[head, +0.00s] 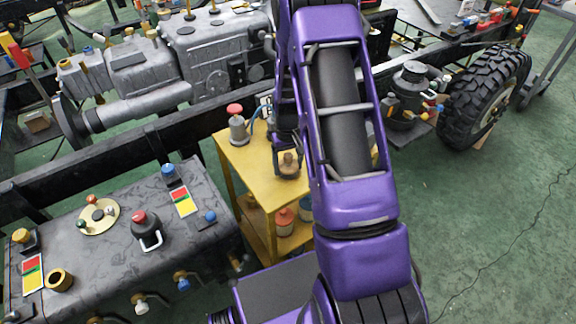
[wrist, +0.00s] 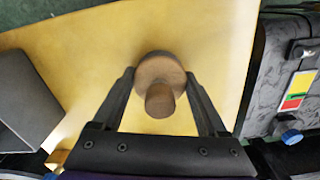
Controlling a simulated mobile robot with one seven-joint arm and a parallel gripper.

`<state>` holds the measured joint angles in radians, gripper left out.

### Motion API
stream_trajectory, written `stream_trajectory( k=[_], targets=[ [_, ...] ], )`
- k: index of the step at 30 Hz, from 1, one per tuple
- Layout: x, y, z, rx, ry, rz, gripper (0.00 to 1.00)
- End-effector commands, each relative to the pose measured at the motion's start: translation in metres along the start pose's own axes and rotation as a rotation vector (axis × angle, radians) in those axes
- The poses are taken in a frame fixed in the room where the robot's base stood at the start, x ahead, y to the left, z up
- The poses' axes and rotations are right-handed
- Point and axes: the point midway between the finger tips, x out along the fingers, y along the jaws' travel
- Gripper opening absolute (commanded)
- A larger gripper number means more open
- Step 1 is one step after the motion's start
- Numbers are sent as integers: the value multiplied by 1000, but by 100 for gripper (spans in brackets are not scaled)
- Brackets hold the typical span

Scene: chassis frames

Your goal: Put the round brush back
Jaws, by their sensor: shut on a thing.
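The round brush (wrist: 160,72), a brown disc with a short knob-like handle, sits between the two dark fingers of my gripper (wrist: 161,78) in the wrist view. The fingers close on it from both sides. In the head view the brush (head: 288,163) shows small and brown at my gripper, over the yellow table top (head: 248,163). My arm hides part of the table and gripper there. Whether the brush touches the table top or hangs just above it, I cannot tell.
A grey can with a red cap (head: 238,128) stands at the table's back left. Several jars (head: 284,221) sit on its lower shelf. A dark tank (head: 110,255) with knobs stands left, a dark chassis rail behind. A big tyre (head: 485,97) stands right; green floor is clear below it.

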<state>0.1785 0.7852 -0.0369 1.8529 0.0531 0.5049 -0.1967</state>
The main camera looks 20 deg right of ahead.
Motion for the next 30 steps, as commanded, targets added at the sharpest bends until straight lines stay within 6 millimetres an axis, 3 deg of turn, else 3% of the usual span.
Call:
stream_trajectory(
  k=[11,12,16,25,30],
  targets=[
    [7,0,0,0,2,0,15],
    [7,0,0,1,2,0,77],
    [6,0,0,1,2,0,100],
    [2,0,0,1,2,0,100],
    [-22,0,-2,1,6,1,100]
  ],
)
